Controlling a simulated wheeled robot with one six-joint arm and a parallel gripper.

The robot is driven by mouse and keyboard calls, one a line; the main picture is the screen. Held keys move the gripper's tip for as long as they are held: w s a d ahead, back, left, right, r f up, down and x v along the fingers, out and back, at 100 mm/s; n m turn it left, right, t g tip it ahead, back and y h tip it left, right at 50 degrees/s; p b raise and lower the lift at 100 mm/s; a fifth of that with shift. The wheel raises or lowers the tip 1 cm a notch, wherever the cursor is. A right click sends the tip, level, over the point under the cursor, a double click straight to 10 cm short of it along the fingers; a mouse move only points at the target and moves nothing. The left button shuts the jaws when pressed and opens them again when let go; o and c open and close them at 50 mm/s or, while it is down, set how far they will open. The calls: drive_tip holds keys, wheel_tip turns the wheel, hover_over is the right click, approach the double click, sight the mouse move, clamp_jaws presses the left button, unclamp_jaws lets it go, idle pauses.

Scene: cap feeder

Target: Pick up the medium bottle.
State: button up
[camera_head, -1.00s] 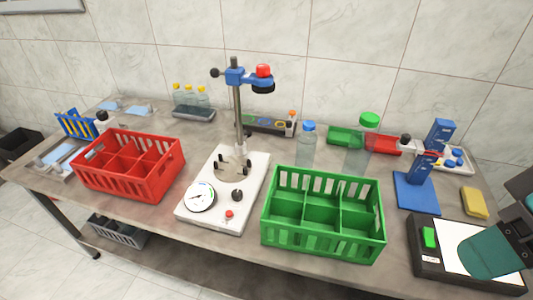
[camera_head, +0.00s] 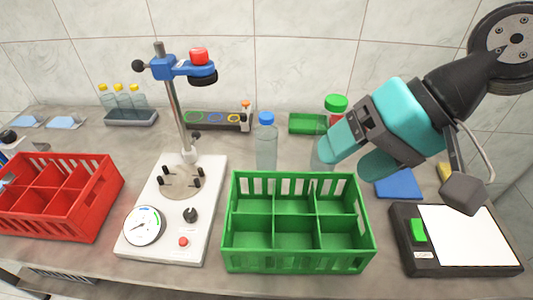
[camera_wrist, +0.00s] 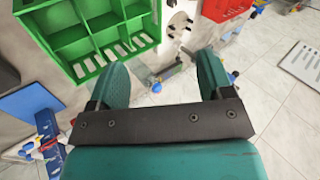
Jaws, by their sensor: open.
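The blue-capped clear bottle (camera_head: 266,145) stands upright behind the green crate (camera_head: 298,265) in the head view. It looks mid-sized between the small yellow-capped bottles (camera_head: 123,100) and the larger green-capped bottle (camera_head: 336,103). My gripper (camera_head: 345,160) is open, to the right of the blue-capped bottle and apart from it. A teal finger covers part of the green-capped bottle; I cannot tell whether they touch. In the wrist view my open gripper (camera_wrist: 162,75) shows two teal fingers with a gap, and a small bluish item beyond it is unclear.
A white capping stand (camera_head: 150,205) with a tall post is left of the green crate, and a red crate (camera_head: 75,228) is farther left. A black scale (camera_head: 410,262) with a white plate is at right. A blue stand base (camera_head: 398,185) lies behind it. A wall rises behind.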

drive_tip(key=w+a+f+m+t+y+b, duration=0.2)
drive_tip(key=w+a+f+m+y+b, duration=0.2)
drive_tip(key=w+f+m+b, duration=0.4)
drive_tip(key=m+t+y+b, duration=0.3)
drive_tip(key=m+t+b, duration=0.6)
drive_tip(key=m, duration=1)
approach(271, 119)
drive_tip(key=shift+m, duration=0.3)
drive_tip(key=p+x, duration=0.6)
drive_tip(key=p, duration=1.1)
drive_tip(key=shift+w+a+f+p, duration=0.15)
drive_tip(key=shift+a+f+p, duration=0.15)
drive_tip(key=shift+p, duration=0.6)
drive_tip(key=p, duration=0.4)
drive_tip(key=shift+w+a+r, duration=0.25)
drive_tip(key=shift+w+r, duration=0.1)
drive_tip(key=p, duration=0.3)
drive_tip(key=shift+w+a, duration=0.15)
drive_tip(key=shift+w, duration=0.05)
drive_tip(key=shift+a+p, duration=0.1)
drive_tip(key=shift+p, duration=0.5)
